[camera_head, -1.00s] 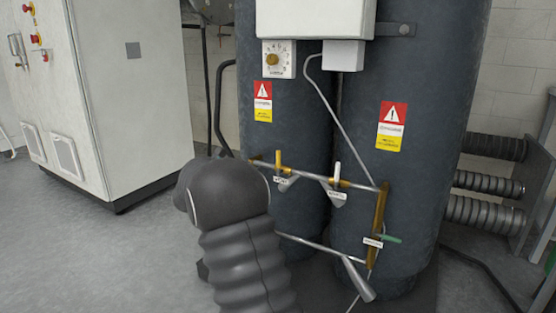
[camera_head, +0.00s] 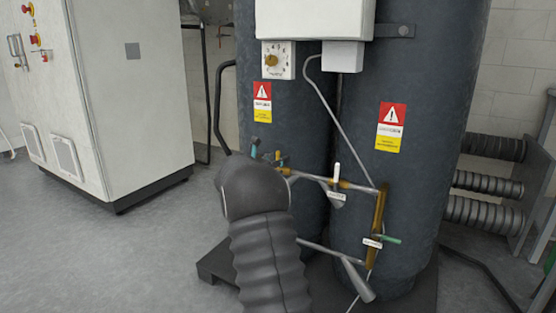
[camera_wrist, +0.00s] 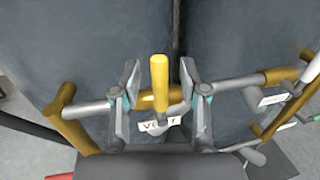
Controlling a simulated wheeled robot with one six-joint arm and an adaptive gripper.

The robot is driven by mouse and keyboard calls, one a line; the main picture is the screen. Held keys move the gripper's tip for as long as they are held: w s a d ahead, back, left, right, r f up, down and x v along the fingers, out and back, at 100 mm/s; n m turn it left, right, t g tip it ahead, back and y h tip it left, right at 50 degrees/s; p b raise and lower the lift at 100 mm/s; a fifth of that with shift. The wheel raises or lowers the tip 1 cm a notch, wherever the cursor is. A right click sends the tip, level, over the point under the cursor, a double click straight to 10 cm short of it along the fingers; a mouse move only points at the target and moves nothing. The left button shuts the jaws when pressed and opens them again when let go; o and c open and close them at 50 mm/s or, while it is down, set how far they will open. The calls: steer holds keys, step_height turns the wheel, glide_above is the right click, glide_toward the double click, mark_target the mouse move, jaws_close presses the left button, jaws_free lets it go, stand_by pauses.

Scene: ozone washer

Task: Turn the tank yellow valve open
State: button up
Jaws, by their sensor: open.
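The yellow valve handle (camera_wrist: 159,80) stands upright on the horizontal pipe in the wrist view, with a white tag (camera_wrist: 160,126) below it. My gripper (camera_wrist: 160,84) is open, with one finger on each side of the handle and a visible gap on both sides. In the head view, the top of the yellow handle (camera_head: 278,156) shows just above my dark arm. A teal part of my gripper (camera_head: 255,146) shows left of it. My arm hides the rest of the gripper and this valve's tag there.
A white-handled valve (camera_head: 337,171) sits to the right on the same pipe. A green handle (camera_head: 390,239) is lower right. Two dark tanks (camera_head: 420,90) stand behind the pipes. A white cabinet (camera_head: 130,90) is at left, with open floor before it.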

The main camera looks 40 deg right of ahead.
jaws_close()
